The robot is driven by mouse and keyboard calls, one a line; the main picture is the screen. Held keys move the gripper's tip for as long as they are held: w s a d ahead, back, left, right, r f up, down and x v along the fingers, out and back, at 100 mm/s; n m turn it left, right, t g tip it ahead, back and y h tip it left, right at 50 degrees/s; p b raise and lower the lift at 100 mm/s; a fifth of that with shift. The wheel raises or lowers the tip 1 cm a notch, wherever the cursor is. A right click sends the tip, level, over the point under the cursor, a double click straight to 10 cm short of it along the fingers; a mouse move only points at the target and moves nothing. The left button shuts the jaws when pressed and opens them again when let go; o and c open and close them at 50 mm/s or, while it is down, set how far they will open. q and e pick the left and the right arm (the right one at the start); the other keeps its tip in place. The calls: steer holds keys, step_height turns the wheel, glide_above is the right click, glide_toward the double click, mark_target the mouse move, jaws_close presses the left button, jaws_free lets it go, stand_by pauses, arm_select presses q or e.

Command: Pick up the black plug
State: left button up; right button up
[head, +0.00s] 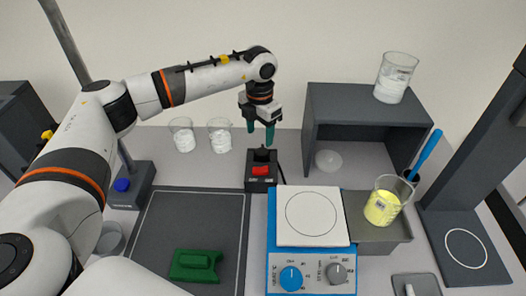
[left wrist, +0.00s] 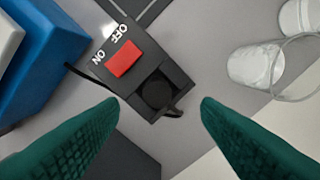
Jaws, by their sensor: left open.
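The black plug (head: 262,154) sits at the back end of the dark switch box (head: 261,184). In the left wrist view, the round black plug (left wrist: 157,93) sits in the socket beside the red ON/OFF switch (left wrist: 124,58), with a black cable at its side. My left gripper (head: 260,136) points down above the plug. Its green fingers are open and empty. In the left wrist view, the fingertips (left wrist: 160,104) lie on either side of the plug, apart from it. My right gripper is not in view.
A blue hotplate (head: 312,246) stands in front of the switch box, to the right. Two beakers of white powder (head: 220,136) stand behind the box to the left. A grey shelf (head: 310,125) stands to the right. A green block (head: 195,265) lies on the dark mat (head: 215,215).

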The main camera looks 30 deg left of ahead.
mark_target(262, 151)
arm_select(q)
steer(key=shift+f, duration=0.65)
steer(key=shift+f+p, duration=0.35)
steer(key=shift+p, duration=0.15)
steer(key=f, duration=0.1)
steer(key=f+p, duration=0.1)
steer(key=f, duration=0.1)
steer(key=shift+w+d+f+p, duration=0.15)
steer(key=shift+d+f+p, duration=0.1)
steer(key=shift+f+p, duration=0.1)
steer(key=shift+f, duration=0.4)
jaws_close()
steer(key=shift+r, duration=0.1)
